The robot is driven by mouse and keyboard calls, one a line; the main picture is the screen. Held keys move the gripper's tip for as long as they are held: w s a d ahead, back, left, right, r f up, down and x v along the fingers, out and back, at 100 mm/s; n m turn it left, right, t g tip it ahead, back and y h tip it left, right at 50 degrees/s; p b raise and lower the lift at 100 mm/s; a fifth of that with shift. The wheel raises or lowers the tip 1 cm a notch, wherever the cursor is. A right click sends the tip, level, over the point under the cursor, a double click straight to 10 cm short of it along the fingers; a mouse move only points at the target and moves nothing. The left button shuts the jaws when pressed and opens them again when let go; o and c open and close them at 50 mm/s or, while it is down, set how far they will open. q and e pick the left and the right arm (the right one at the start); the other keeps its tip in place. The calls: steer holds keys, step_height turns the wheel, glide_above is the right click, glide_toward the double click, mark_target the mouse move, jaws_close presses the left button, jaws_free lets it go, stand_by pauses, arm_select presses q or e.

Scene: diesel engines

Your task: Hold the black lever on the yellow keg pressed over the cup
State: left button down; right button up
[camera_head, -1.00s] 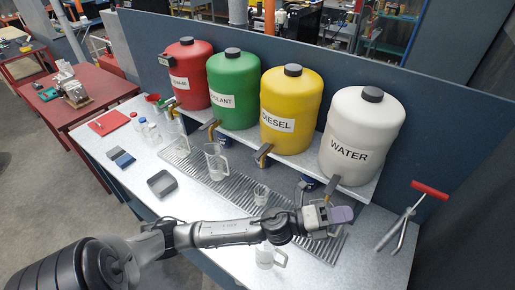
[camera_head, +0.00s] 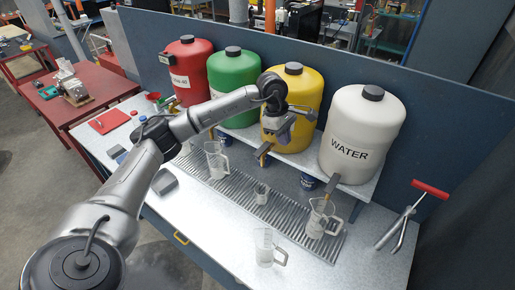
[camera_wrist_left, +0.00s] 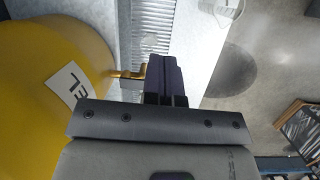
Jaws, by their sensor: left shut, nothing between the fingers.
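The yellow keg (camera_head: 312,92) stands on the raised shelf, partly covered by my left arm. Its brass tap (camera_head: 263,150) juts out at the front, and in the wrist view the tap (camera_wrist_left: 130,73) shows with a dark part beside it; the black lever is hard to make out. A small clear cup (camera_head: 261,194) stands upright on the drip grate below this tap. My left gripper (camera_head: 279,138) is shut and empty, in front of the yellow keg and above the tap. In the wrist view its fingers (camera_wrist_left: 166,75) are together, just right of the tap with no clear contact.
The white water keg (camera_head: 360,135) is at right, the green keg (camera_head: 235,80) and red keg (camera_head: 190,65) at left. Clear jugs stand on the grate at left (camera_head: 216,160) and right (camera_head: 319,217). Another jug (camera_head: 265,247) stands at the front.

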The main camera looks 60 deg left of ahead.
arm_select(q)
steer(key=s+a+r+g+y, duration=0.1)
steer(key=s+a+r, duration=0.3)
steer(key=a, duration=0.4)
steer(key=shift+a+n+g+y, duration=0.4)
steer(key=shift+y, duration=0.5)
steer(key=p, duration=0.3)
glide_toward(258, 153)
step_height(258, 153, down, 8)
steer(key=shift+s+r, duration=0.1)
steer(key=shift+r, duration=0.15)
